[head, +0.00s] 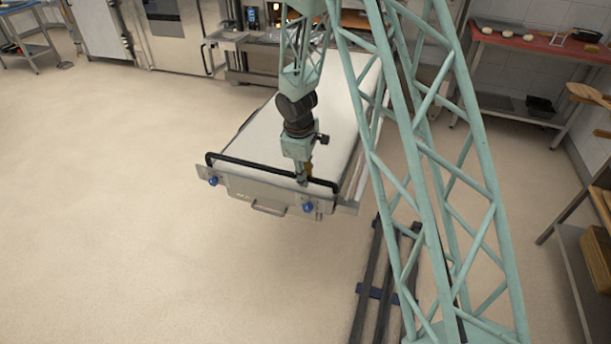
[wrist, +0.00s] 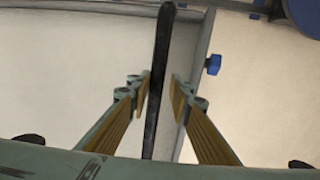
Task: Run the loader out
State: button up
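The loader (head: 318,118) is a long, flat unit with a pale belt, standing out from the ovens towards me. A black push bar (head: 250,164) runs across its near end, above a metal front with blue knobs (head: 307,207) and a small handle (head: 268,209). My gripper (head: 303,179) points down at the bar, right of its middle. In the wrist view the black bar (wrist: 159,75) passes between my open fingers (wrist: 161,92), with narrow gaps on both sides. A blue knob (wrist: 213,64) shows right of them.
Deck ovens (head: 180,35) stand along the back wall. A table with a red top (head: 540,43) bearing dough pieces is at the back right. Dark floor rails (head: 378,285) lie at the near right. The floor left of the loader is clear.

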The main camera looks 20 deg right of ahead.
jog(key=o, duration=0.3)
jog(key=shift+a, duration=0.1)
jog(key=shift+r, duration=0.2)
jog(key=shift+r, duration=0.7)
notch_tip(320, 180, up, 10)
jog(key=s+a, duration=0.1)
jog(key=s, duration=0.1)
jog(key=shift+a, duration=0.15)
jog(key=shift+r, duration=0.1)
dwell(0.5)
